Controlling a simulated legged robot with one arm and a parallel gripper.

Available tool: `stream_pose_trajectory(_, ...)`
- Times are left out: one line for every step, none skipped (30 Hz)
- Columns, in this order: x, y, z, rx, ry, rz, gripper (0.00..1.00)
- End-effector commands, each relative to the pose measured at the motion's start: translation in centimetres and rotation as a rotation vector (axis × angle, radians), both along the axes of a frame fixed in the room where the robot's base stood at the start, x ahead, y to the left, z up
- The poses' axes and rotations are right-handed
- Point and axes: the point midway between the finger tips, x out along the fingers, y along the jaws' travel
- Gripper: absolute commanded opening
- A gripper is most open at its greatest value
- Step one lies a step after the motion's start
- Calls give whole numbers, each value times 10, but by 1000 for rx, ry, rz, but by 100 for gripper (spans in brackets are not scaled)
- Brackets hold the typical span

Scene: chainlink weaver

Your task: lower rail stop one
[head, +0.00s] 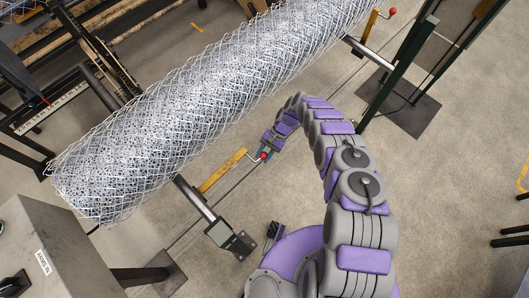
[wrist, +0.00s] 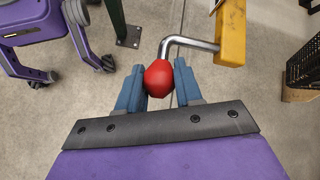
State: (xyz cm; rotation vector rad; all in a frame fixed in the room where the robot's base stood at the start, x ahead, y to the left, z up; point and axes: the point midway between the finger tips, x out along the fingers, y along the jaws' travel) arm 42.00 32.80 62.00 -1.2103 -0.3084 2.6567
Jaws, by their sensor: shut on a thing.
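A rail stop is a yellow bar (head: 222,171) with a bent metal rod ending in a red ball knob (head: 263,156). It sits beside the lower side of the large chainlink roll (head: 190,105) in the head view. In the wrist view the red knob (wrist: 158,79) lies between the blue fingers of my gripper (wrist: 158,88), which is shut on it. The bent rod (wrist: 185,44) runs from the knob to the yellow bar (wrist: 231,32) at upper right. In the head view my gripper (head: 265,152) reaches the knob from the right, with its fingertips partly hidden.
A second yellow stop with a red knob (head: 392,12) stands at the upper right. A dark green post (head: 397,75) rises right of my arm. A grey metal cabinet (head: 45,245) is at lower left. Concrete floor (head: 455,150) is open at right.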

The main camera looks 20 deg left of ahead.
Motion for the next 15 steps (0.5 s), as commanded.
stream_pose_trajectory(0,-1,-4,-2,-1,-3,0)
stream_pose_trajectory(0,-1,-5,-3,0,-2,0)
stream_pose_trajectory(0,-1,-5,-3,2,-2,0)
stream_pose_trajectory(0,-2,-6,-5,2,-2,0)
stream_pose_trajectory(0,-2,-6,-5,3,-2,0)
stream_pose_trajectory(0,-2,-6,-6,3,-2,0)
stream_pose_trajectory(-1,-2,-6,-6,3,-2,0)
stream_pose_trajectory(-1,-3,-7,-7,3,-1,0)
stream_pose_trajectory(-1,-3,-7,-7,3,-2,0)
stream_pose_trajectory(-1,-3,-7,-8,3,-1,0)
stream_pose_trajectory(-1,-3,-7,-8,3,-1,0)
stream_pose_trajectory(-1,-3,-8,-9,3,-1,39)
stream_pose_trajectory(-1,-3,-8,-9,3,-1,42)
stream_pose_trajectory(-1,-3,-7,-9,4,0,45)
stream_pose_trajectory(-1,-3,-7,-8,4,-1,48)
